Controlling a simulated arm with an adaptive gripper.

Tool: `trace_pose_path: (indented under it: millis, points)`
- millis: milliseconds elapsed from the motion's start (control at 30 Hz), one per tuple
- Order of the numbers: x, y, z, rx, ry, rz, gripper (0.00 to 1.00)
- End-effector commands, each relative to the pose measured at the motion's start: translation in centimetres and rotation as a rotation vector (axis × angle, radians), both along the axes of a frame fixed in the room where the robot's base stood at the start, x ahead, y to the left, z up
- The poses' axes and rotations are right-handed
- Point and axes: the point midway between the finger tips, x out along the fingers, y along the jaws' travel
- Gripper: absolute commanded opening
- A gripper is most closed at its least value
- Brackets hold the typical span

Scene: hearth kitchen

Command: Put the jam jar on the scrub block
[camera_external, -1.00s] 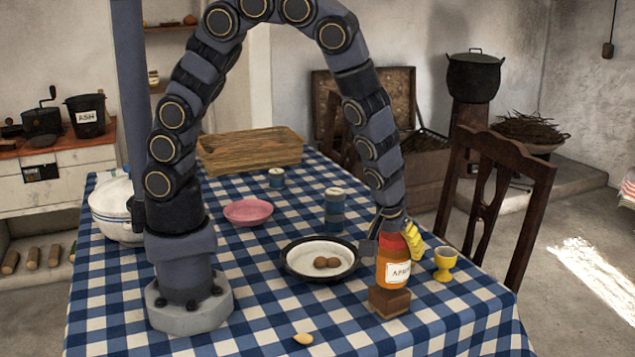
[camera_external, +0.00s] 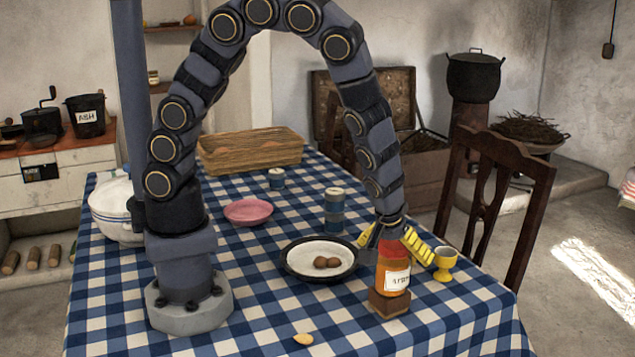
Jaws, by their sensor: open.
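The jam jar (camera_external: 393,274), orange with a red lid and a white label, stands upright on the brown scrub block (camera_external: 389,303) near the right side of the table. My gripper (camera_external: 398,246), with yellow ridged fingers, is open just above and behind the jar's lid. One finger shows to the left of the lid and the other to its right. The lower part of the gripper is partly hidden behind the jar, so I cannot tell whether a finger still touches it.
A yellow egg cup (camera_external: 445,263) stands close to the right finger. A dark-rimmed plate (camera_external: 295,268) with brown eggs lies to the left. A blue tin (camera_external: 334,212), a pink bowl (camera_external: 248,211) and a wooden tray (camera_external: 215,160) stand farther back. The front checked cloth is mostly clear.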

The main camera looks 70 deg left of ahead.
Motion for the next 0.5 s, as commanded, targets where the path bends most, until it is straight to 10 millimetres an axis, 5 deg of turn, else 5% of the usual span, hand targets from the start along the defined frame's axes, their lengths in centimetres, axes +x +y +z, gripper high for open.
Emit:
trace_pose_path:
  millis: [500]
  points:
    - [-2.8,-1.9,8.3,-0.004,-0.004,-0.002,0.97]
